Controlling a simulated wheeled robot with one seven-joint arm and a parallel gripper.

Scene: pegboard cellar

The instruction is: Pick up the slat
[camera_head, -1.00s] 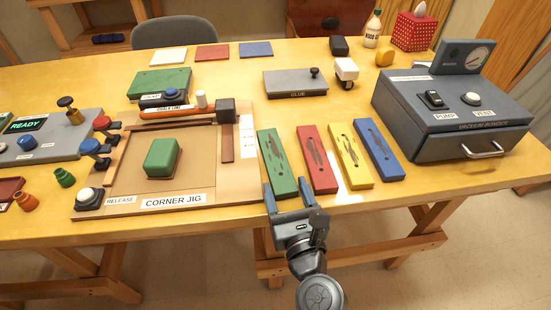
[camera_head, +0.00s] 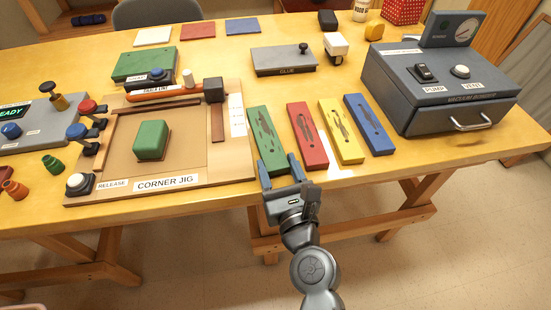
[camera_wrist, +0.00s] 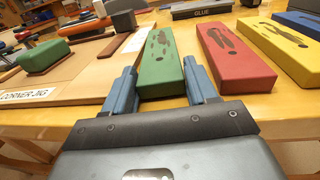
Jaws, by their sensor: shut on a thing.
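The slat between my fingers is a long green bar (camera_head: 265,135) with dark irregular marks on top. It lies at the left end of a row of coloured bars, right of the corner jig. My gripper (camera_head: 277,165) is at its near end, with one blue finger on each side, shut on it. In the wrist view the green bar (camera_wrist: 163,62) runs away from me between the fingertips (camera_wrist: 159,82). It looks level with the other bars; I see no clear gap beneath it.
A red bar (camera_head: 308,135), a yellow bar (camera_head: 341,132) and a blue bar (camera_head: 369,125) lie close on the right. The corner jig (camera_head: 190,178) is close on the left. A grey vacuum box (camera_head: 430,95) stands farther right. The table's front edge is just below the bars.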

